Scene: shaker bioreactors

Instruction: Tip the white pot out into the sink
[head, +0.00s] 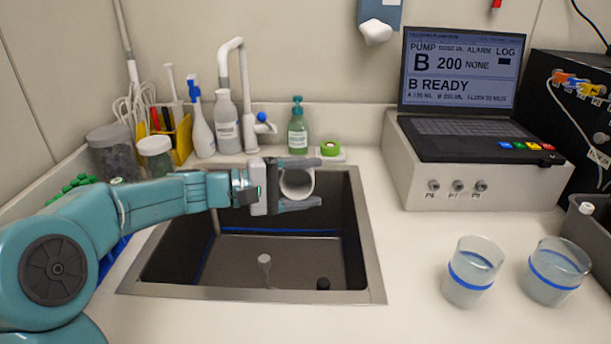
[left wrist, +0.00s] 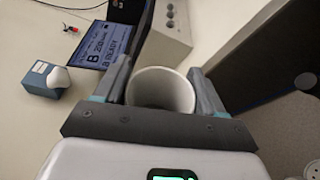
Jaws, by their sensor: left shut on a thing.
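The white pot (head: 298,184) is held between the fingers of my left gripper (head: 300,184), above the back part of the sink (head: 371,245). In the head view the pot is tilted on its side and its round opening shows. In the left wrist view the pot (left wrist: 162,90) sits between both fingers (left wrist: 160,92), with its open mouth and grey inside showing. I cannot tell whether anything is in it. The sink is a dark basin with a metal rim. My right gripper is in neither view.
A white faucet (head: 245,90), a grey-white bottle (head: 226,125) and a green soap bottle (head: 298,130) stand behind the sink. Two clear cups with blue bands (head: 473,270) (head: 555,272) stand on the counter at right. A laptop (head: 460,85) sits on a white box (head: 480,190).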

